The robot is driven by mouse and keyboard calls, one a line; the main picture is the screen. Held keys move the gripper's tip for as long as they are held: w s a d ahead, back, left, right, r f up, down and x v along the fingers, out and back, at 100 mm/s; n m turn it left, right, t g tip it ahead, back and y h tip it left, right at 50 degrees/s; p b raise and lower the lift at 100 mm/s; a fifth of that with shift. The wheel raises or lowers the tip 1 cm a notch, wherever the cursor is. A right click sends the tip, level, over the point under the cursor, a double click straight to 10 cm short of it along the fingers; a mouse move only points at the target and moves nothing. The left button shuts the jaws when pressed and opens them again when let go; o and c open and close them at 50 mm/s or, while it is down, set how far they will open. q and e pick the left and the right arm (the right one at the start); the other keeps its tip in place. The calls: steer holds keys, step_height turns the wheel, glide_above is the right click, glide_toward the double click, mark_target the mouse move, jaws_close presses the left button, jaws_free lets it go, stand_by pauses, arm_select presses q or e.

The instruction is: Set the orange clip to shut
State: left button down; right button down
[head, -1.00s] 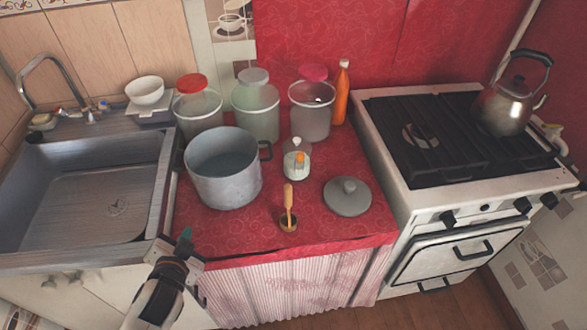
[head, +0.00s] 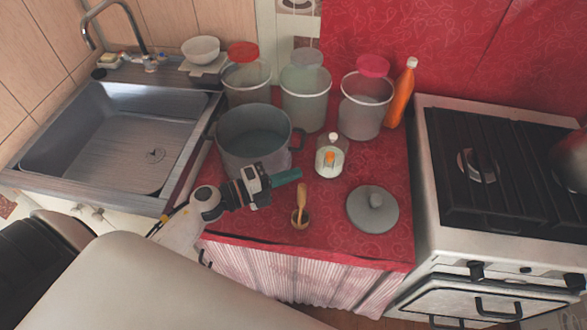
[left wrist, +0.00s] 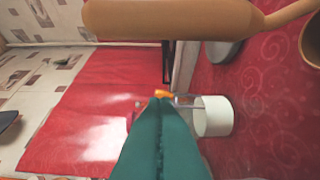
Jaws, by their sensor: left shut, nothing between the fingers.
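The orange clip (head: 330,158) is on the front of a small glass jar (head: 325,170) with a white knob on top. I cannot tell whether the clip is open or shut. It also shows in the left wrist view (left wrist: 164,94), just beyond my fingertips, beside a white cylindrical part of the jar (left wrist: 213,116). My left gripper (head: 296,175) has teal fingers that are shut and empty. They point at the jar from its left, in front of the pot. The fingers fill the lower middle of the left wrist view (left wrist: 161,103). My right gripper is not in view.
A grey pot (head: 252,160) stands left of the jar. Canisters (head: 305,95) and an orange bottle (head: 401,95) stand behind. The pestle crosses the top of the left wrist view (left wrist: 170,19).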

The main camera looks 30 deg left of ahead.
mark_target(327, 157)
arm_select(q)
steer(key=p+x, duration=0.1)
steer(key=x, duration=0.6)
steer(key=shift+w+d, duration=0.1)
steer(key=shift+w, duration=0.05)
steer(key=shift+w+r, duration=0.3)
steer(key=shift+w, duration=0.3)
steer(key=shift+w+f, duration=0.1)
steer(key=shift+a, duration=0.25)
